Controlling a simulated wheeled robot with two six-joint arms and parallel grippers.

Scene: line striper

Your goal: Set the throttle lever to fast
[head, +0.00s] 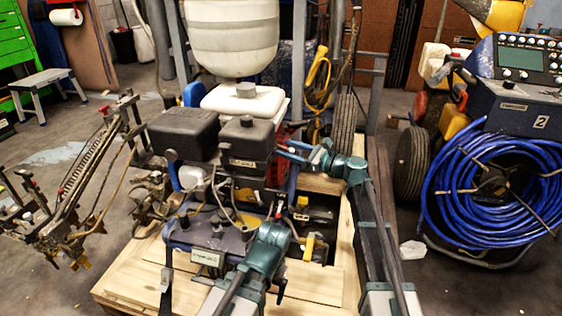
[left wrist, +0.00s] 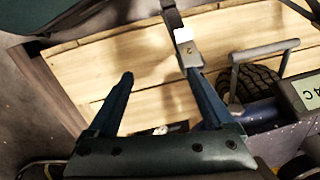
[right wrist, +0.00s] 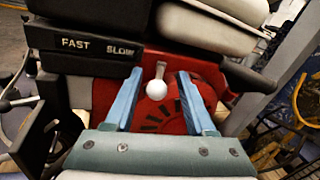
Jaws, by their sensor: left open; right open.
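The throttle lever (right wrist: 157,72) shows in the right wrist view, with a round white knob (right wrist: 157,89) at its end. It stands in front of a red engine housing (right wrist: 165,115), to the right of the black panel (right wrist: 85,45) with FAST at left and SLOW at right. My right gripper (right wrist: 157,78) is open, one blue finger on each side of the knob, with gaps visible. In the head view the right gripper (head: 283,152) reaches the engine from the right, hiding the lever. My left gripper (left wrist: 160,75) is open over the wooden pallet (left wrist: 95,65), holding nothing.
The line striper carries a white tank (head: 233,38) and black engine boxes (head: 185,132). In the left wrist view a dark bar with a pale end (left wrist: 184,45) is close to the right finger. A machine with coiled blue hose (head: 450,195) stands at right.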

